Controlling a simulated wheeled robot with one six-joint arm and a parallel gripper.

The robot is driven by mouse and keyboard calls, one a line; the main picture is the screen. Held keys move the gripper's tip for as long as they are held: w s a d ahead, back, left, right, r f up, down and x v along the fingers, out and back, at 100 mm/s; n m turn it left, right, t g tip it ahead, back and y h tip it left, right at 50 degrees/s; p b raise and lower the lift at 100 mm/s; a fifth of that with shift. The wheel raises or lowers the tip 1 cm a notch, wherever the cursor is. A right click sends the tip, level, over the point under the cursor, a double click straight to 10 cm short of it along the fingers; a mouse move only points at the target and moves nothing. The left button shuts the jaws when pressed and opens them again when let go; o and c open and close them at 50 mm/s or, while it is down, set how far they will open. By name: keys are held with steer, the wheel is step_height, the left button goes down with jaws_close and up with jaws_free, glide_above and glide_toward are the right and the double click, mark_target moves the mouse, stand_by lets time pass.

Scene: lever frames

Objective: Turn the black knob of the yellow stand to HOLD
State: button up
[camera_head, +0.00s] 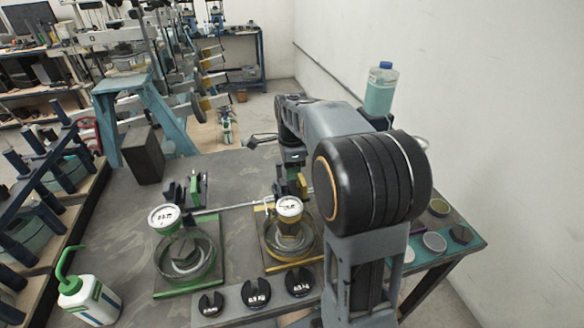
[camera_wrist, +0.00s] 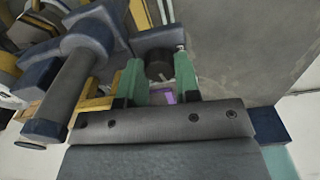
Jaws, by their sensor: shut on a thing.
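The yellow stand (camera_head: 268,268) is on the table at the centre of the head view, with a round white dial (camera_head: 289,207) at its front. Its yellow parts also show at the left of the wrist view (camera_wrist: 92,106). My gripper (camera_wrist: 159,72) has green fingers, one on each side of the black knob (camera_wrist: 158,63), and is shut on it. A pale line marks the knob, pointing toward the lower right in the wrist view. A purple patch (camera_wrist: 168,96) shows just below the knob. In the head view my arm comes down behind the dial and the knob is hidden. No HOLD lettering is readable.
A similar green stand (camera_head: 160,283) is left of the yellow one. Several black slotted weights (camera_head: 256,293) lie in front. A green-and-white squeeze bottle (camera_head: 88,298) stands front left, a dark block (camera_head: 142,155) back left. A bottle of teal liquid (camera_head: 380,92) is behind my arm.

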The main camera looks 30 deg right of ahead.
steer(key=o, duration=0.9)
steer(key=shift+r, duration=0.1)
